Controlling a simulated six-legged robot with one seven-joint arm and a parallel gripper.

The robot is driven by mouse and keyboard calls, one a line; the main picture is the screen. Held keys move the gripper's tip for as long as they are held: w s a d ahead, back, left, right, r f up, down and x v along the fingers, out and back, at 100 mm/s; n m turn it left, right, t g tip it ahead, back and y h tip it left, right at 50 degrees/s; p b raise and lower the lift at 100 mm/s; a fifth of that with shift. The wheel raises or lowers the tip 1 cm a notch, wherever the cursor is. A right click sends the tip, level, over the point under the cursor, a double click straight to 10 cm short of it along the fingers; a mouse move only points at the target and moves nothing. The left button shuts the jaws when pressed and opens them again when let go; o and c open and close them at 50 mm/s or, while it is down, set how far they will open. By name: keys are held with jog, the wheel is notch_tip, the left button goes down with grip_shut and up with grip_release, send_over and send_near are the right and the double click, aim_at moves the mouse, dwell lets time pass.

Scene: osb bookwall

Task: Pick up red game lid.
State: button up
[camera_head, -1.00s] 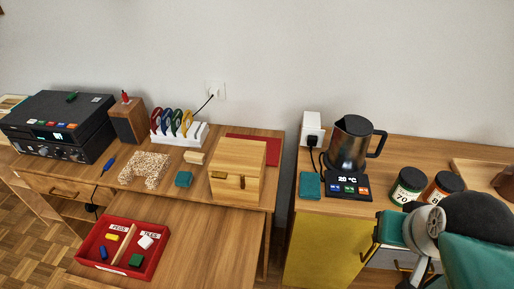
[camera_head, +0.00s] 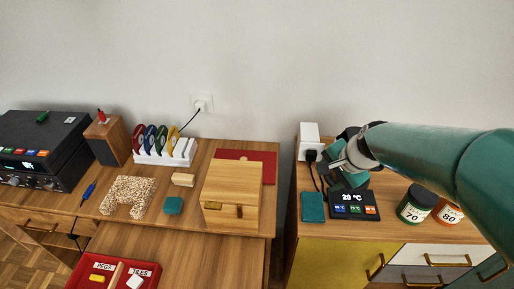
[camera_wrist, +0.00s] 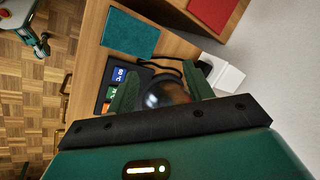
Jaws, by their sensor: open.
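The flat red panel, which looks like the red game lid (camera_head: 267,160), lies on the left desk, partly hidden behind and under the wooden box (camera_head: 231,188). A red corner of it also shows at the top of the wrist view (camera_wrist: 210,10). My gripper (camera_wrist: 161,88) is open, with its two dark green fingers apart and nothing held between them.
A dark kettle (camera_wrist: 168,95) shows beyond my fingers. A white plug box (camera_head: 309,138) and teal pad (camera_head: 312,207) are near my gripper. Jars (camera_head: 417,204) stand to the right. A gap separates the desks. A red peg tray (camera_head: 145,270) is at lower left.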

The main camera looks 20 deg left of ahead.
jog(key=w+a+f+m+y, duration=0.3)
jog(key=a+f+m, duration=0.1)
jog(key=a, duration=0.3)
jog(key=w+a+f+m+g+y, duration=0.1)
jog(key=w+a+f+m+y, duration=0.2)
jog(key=a, duration=0.4)
jog(key=w+a+f+m+y, duration=0.3)
jog(key=a+f+m, duration=0.3)
jog(key=a, duration=0.1)
jog(key=shift+w+a+f+g, duration=0.1)
jog(key=shift+w+a+g, duration=0.2)
jog(key=shift+g, duration=0.1)
jog(key=shift+w+a+f+m+y, duration=0.15)
jog(key=shift+w+a+m+y, duration=0.2)
jog(key=shift+m, duration=0.45)
jog(key=x, duration=0.7)
jog(key=shift+a+f, duration=0.2)
jog(key=shift+f, duration=0.05)
grip_shut()
